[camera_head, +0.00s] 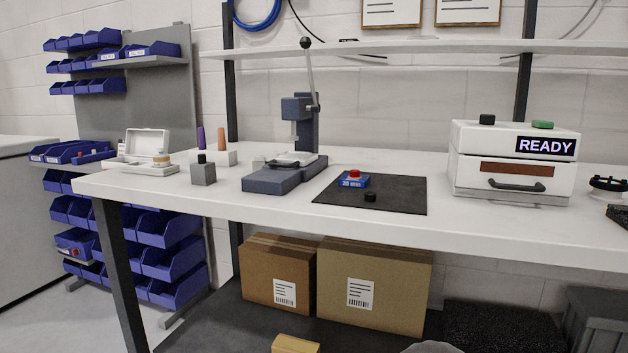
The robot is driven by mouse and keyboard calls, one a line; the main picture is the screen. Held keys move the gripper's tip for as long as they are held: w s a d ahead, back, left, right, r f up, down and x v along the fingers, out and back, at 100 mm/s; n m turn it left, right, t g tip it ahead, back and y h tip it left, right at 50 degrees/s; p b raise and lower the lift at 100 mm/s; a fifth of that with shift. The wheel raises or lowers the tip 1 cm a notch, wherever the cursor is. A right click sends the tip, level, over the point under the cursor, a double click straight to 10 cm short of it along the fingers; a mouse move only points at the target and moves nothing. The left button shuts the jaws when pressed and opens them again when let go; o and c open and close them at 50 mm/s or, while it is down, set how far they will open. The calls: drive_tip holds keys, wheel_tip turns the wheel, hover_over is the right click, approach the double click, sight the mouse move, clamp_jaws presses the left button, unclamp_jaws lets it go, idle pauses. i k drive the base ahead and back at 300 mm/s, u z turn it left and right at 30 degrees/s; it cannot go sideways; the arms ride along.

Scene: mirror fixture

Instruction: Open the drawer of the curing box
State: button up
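The curing box (468,158) is a white box at the right of the workbench. Its upper part carries a lit display (545,146) reading READY, with a black button (487,119) and a green button (543,125) on top. The drawer (511,187) is the lower front, with a dark curved handle (517,186) below a brown-orange window (517,169). The drawer front looks flush with the box, so it appears shut. My gripper is not in view.
A dark mat (400,197) with a small blue fixture (352,180) and a black knob (370,197) lies left of the box. A lever press (285,179) stands farther left. Dark items (608,184) sit at the right edge. Bare bench separates mat and box.

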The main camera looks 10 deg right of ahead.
sight(504, 175)
drive_tip(key=z, duration=1.2)
drive_tip(key=i, duration=0.3)
drive_tip(key=u, duration=0.15)
